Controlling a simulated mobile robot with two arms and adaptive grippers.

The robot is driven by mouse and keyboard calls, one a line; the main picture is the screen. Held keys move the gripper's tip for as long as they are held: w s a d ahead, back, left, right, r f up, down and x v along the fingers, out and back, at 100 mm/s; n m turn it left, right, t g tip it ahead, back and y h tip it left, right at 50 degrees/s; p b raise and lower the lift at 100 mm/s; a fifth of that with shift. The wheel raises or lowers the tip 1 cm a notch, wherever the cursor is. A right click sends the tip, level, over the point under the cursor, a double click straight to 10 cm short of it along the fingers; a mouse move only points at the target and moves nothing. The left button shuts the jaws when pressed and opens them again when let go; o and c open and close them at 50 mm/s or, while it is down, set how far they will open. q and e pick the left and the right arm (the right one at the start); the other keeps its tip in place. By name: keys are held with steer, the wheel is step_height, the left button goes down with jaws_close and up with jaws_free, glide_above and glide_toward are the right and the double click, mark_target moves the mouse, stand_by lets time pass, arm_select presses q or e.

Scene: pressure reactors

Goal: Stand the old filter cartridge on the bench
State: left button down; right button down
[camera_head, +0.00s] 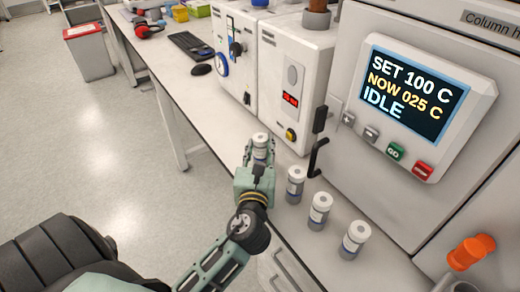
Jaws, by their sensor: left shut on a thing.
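My left gripper (259,163) is shut on a small white-capped, grey cylinder, the old filter cartridge (260,142). The cartridge is roughly upright, with its cap up and its lower part hidden by the gripper. It shows over the bench (222,118), left of the standing cartridges; I cannot tell whether its base touches the top. Three similar cartridges stand upright in a slanting row on the bench: one nearest the gripper (296,184), a middle one (320,210) and a front one with a blue band (355,239). My right gripper is not in view.
White instruments (297,75) and a large unit with a display (410,97) line the back of the bench. A black lever (316,155) sticks out near the cartridges. A mouse (201,70) and keyboard (191,46) lie farther left. An orange knob (472,251) is at right.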

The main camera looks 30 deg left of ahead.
arm_select(q)
steer(key=shift+f, duration=0.15)
steer(key=c, duration=1.6)
jaws_free()
steer(key=shift+c, duration=0.2)
steer(key=o, duration=0.3)
steer(key=shift+o, duration=0.2)
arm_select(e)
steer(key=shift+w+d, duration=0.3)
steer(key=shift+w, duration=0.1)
arm_select(q)
steer(key=shift+r, duration=0.2)
steer(key=b+v, duration=0.2)
steer(key=v, duration=0.9)
steer(key=shift+s+d+f, duration=0.1)
steer(key=shift+s+f, duration=0.05)
steer(key=shift+s, duration=0.05)
steer(key=shift+s+d, duration=0.15)
steer(key=shift+s, duration=0.15)
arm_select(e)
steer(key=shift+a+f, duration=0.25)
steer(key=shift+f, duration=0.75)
